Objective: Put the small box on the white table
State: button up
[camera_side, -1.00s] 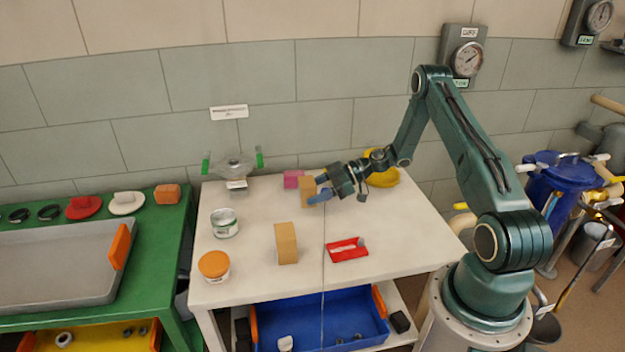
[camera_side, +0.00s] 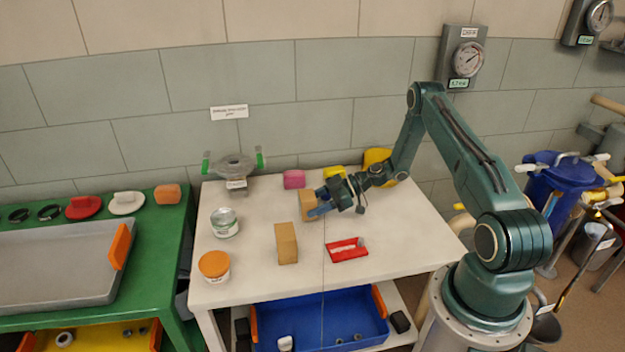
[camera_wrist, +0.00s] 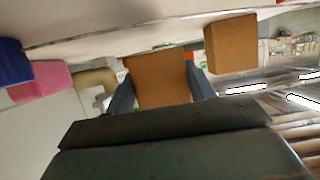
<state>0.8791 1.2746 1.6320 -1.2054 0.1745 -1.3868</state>
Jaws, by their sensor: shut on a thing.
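A small tan box (camera_side: 307,205) is between the blue fingers of my gripper (camera_side: 320,208) in the side view, over the back middle of the white table (camera_side: 390,240). My gripper is shut on it. In the wrist view the held box (camera_wrist: 160,82) sits between the two fingers, and the white table (camera_wrist: 190,12) shows beyond it. I cannot tell whether the box touches the tabletop. A second, taller tan box (camera_side: 286,243) stands upright on the table nearer the front, and it also shows in the wrist view (camera_wrist: 231,45).
A pink block (camera_side: 294,179) is behind the gripper. A can (camera_side: 224,223), an orange-lidded jar (camera_side: 214,266) and a grey green-handled device (camera_side: 234,168) stand at the left. A red item (camera_side: 347,249) lies at front right. The right side of the tabletop is clear.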

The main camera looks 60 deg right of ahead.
jog(key=shift+f, duration=0.6)
jog(key=o, duration=1.1)
jog(key=shift+r, duration=0.2)
jog(key=shift+d+r, duration=0.1)
jog(key=shift+r, duration=0.4)
jog(key=v, duration=0.7)
jog(key=shift+s+d, duration=0.1)
jog(key=shift+s, duration=0.05)
